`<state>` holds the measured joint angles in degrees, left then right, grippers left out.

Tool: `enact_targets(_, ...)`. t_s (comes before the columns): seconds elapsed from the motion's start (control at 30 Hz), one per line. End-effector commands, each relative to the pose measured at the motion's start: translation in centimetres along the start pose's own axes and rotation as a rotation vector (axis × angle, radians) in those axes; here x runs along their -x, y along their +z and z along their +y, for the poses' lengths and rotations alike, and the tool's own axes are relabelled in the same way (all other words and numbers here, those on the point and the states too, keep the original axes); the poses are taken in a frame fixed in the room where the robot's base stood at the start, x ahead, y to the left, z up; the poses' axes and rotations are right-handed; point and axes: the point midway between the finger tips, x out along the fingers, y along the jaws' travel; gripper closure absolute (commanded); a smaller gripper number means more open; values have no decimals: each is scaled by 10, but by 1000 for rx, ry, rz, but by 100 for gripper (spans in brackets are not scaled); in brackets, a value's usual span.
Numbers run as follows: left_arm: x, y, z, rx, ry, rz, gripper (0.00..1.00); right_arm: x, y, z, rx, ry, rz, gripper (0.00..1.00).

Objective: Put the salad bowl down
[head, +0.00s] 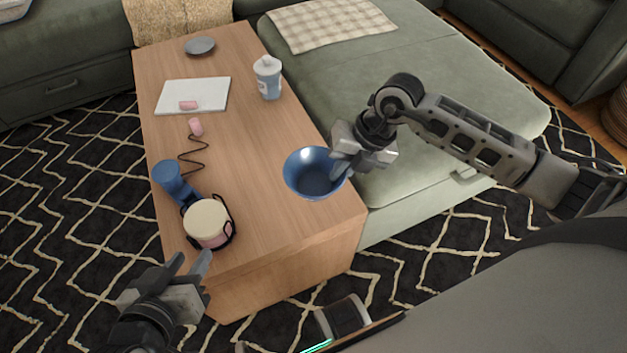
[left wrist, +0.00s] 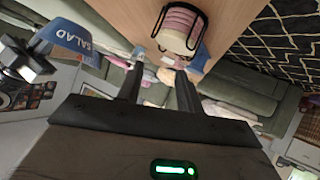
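The salad bowl (head: 312,180) is blue and upright at the right side of the wooden table (head: 255,210), near its edge. My right gripper (head: 343,166) is shut on the bowl's right rim. In the left wrist view the bowl (left wrist: 72,38) shows the word SALAD on its outside, with the right gripper at its rim. I cannot tell whether its base touches the tabletop. My left gripper (head: 190,265) is open and empty in front of the table's near end; its spread fingers also show in the left wrist view (left wrist: 160,85).
A white-and-blue bottle (head: 267,77), white pad (head: 205,95) and grey dish (head: 200,46) lie farther back. The green sofa (head: 400,110) borders the table's right.

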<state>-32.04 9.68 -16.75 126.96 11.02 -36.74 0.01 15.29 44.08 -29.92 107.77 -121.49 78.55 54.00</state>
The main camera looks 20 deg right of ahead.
Motion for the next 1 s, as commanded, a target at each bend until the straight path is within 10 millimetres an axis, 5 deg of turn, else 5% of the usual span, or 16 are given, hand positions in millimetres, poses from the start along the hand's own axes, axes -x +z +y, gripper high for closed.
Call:
enact_targets(0.3, 4, -7, 10, -17, 37, 111, 64, -63, 43, 14, 2, 3, 1, 100)
enact_targets(0.77, 9, -19, 18, -24, 70, 217, 64, -108, 54, 6, 2, 2, 2, 100)
enact_targets(1.0, 17, -28, 22, -25, 79, 248, 64, -108, 54, 5, 3, 1, 0, 100)
